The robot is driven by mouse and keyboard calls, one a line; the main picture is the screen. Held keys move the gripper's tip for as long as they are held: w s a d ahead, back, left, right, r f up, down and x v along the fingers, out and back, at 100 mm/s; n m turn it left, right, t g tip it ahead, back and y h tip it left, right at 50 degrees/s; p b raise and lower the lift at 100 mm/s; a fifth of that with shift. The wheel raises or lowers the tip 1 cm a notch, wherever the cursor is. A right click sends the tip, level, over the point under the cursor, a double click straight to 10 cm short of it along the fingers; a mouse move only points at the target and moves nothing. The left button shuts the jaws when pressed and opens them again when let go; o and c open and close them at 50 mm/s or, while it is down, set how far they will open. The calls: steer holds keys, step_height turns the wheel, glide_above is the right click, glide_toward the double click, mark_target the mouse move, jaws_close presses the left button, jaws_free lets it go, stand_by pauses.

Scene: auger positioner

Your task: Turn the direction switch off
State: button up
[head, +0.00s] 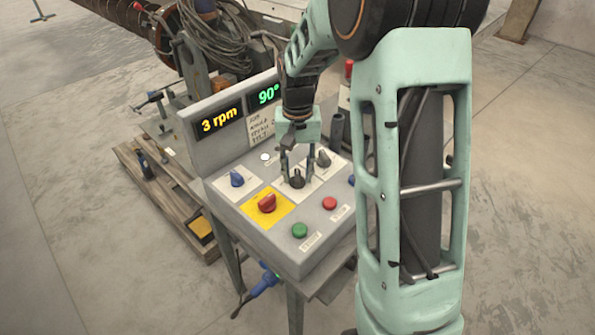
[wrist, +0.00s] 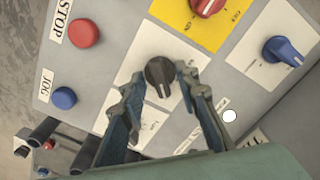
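A black rotary knob (head: 297,181) sits on a white plate near the middle of the sloped control panel (head: 230,208). It also shows in the wrist view (wrist: 159,72), its pointer toward the bottom of the picture. Its label is too small to read, so I cannot confirm that it is the direction switch. My gripper (head: 298,173) points down at this knob. In the wrist view my gripper (wrist: 158,84) is open, one fingertip on each side of the knob. I cannot tell whether either finger touches it. A second grey knob (head: 323,158) sits just behind.
A red knob on a yellow plate (head: 267,204), a blue knob (head: 237,180), a green button (head: 300,230) and a red button (head: 330,203) surround it. The displays read "3 rpm" (head: 220,121) and "90°" (head: 268,95). A white round spot (head: 265,157) lies nearby.

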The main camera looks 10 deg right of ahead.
jaws_close()
steer(key=shift+n, duration=0.4)
steer(key=n, duration=0.3)
steer(key=shift+n+p, duration=0.3)
steer(key=shift+p, duration=0.05)
steer(key=n, duration=0.4)
steer(key=shift+p, duration=0.35)
steer(key=shift+n, duration=0.3)
jaws_free()
